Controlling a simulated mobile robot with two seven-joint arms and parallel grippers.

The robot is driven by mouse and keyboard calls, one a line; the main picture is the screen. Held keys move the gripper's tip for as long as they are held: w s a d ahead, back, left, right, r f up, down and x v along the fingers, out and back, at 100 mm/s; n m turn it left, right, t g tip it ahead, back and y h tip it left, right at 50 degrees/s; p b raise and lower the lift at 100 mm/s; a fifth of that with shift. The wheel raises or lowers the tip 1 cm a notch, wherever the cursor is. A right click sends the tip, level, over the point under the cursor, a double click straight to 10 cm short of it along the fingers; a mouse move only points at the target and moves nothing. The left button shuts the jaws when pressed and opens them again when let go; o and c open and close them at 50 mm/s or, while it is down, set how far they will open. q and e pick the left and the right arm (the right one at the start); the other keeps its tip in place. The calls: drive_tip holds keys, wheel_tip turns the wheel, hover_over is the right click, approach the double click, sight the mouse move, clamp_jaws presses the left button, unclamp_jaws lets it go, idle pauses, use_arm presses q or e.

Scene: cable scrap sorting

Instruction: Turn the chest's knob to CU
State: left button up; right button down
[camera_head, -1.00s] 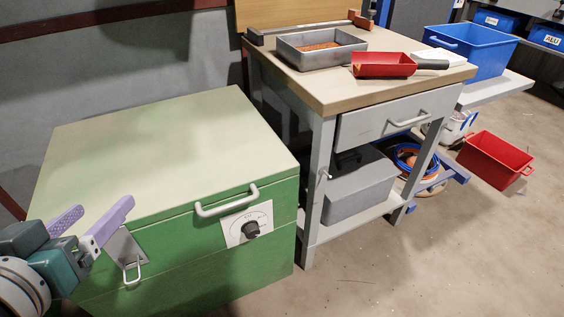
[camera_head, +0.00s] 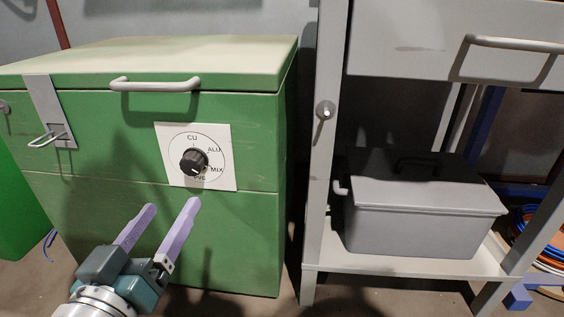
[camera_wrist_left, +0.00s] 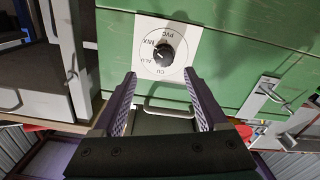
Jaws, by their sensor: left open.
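The green chest (camera_head: 90,125) stands at the left with its pale lid closed. Its black knob (camera_head: 194,161) sits on a white dial plate (camera_head: 226,180) marked CU at the top, then ALU, MIX and PVC clockwise. I cannot tell for certain which mark the knob's pointer is at. My left gripper (camera_head: 172,205) is open and empty, its purple fingers below the dial and apart from the knob. In the left wrist view the dial appears upside down, and the knob (camera_wrist_left: 163,53) shows beyond the open fingertips (camera_wrist_left: 160,76).
A grey lid handle (camera_head: 155,85) sticks out above the dial, and a metal latch (camera_head: 48,112) is at its left. A grey workbench leg (camera_head: 322,150) stands right of the chest. A grey toolbox (camera_head: 420,220) rests on the bench's lower shelf.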

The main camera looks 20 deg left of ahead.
sight(190, 170)
use_arm(q)
drive_tip(key=w, duration=0.1)
drive_tip(key=w+a+b, duration=0.1)
drive_tip(key=w, duration=0.1)
drive_tip(key=w+a+b, duration=0.1)
drive_tip(key=shift+w+a, duration=0.2)
drive_tip(key=shift+a, duration=0.05)
drive_tip(key=x, duration=0.1)
drive_tip(key=b+x, duration=0.2)
drive_tip(key=x, duration=0.1)
drive_tip(key=shift+d, duration=0.35)
drive_tip(key=shift+w+a+r+b, duration=0.15)
drive_tip(key=shift+w+a+b, duration=0.05)
drive_tip(key=shift+w+b, duration=0.15)
use_arm(e)
drive_tip(key=f, duration=0.2)
drive_tip(key=a+f, duration=0.1)
drive_tip(key=f, duration=0.2)
drive_tip(key=shift+s+a, duration=0.1)
use_arm(q)
drive_tip(key=shift+c, duration=0.2)
drive_tip(key=shift+d, duration=0.1)
drive_tip(key=c, duration=0.3)
clamp_jaws()
